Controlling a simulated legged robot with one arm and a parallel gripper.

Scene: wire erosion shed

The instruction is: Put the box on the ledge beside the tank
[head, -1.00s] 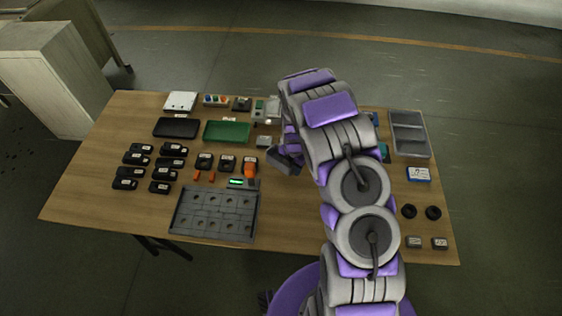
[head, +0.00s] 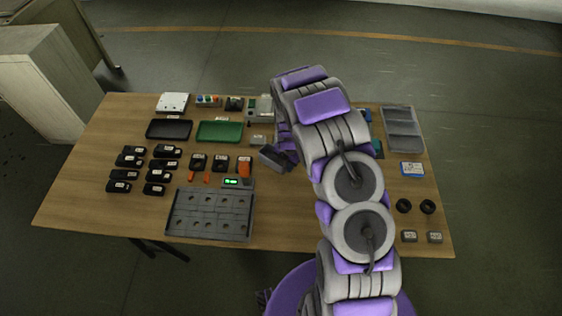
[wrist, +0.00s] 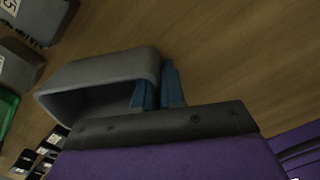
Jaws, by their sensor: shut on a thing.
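A grey, open-mouthed box (wrist: 105,72) is in my gripper in the wrist view. My gripper (wrist: 160,88) has blue fingers shut on one wall of the box, near its right end. The box is tilted, with its opening facing the lower left. In the head view the box (head: 271,158) shows as a small dark grey shape above the middle of the table, just left of my arm. My gripper (head: 287,150) is mostly hidden behind the arm there. I cannot pick out a ledge or a tank in either view.
The wooden table (head: 90,215) carries a green tray (head: 219,132), a black tray (head: 169,130), a grey slotted tray (head: 210,215) and several black parts at left. A grey divided bin (head: 403,128) and two black rings stand at right. A cabinet (head: 40,85) stands behind the left side.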

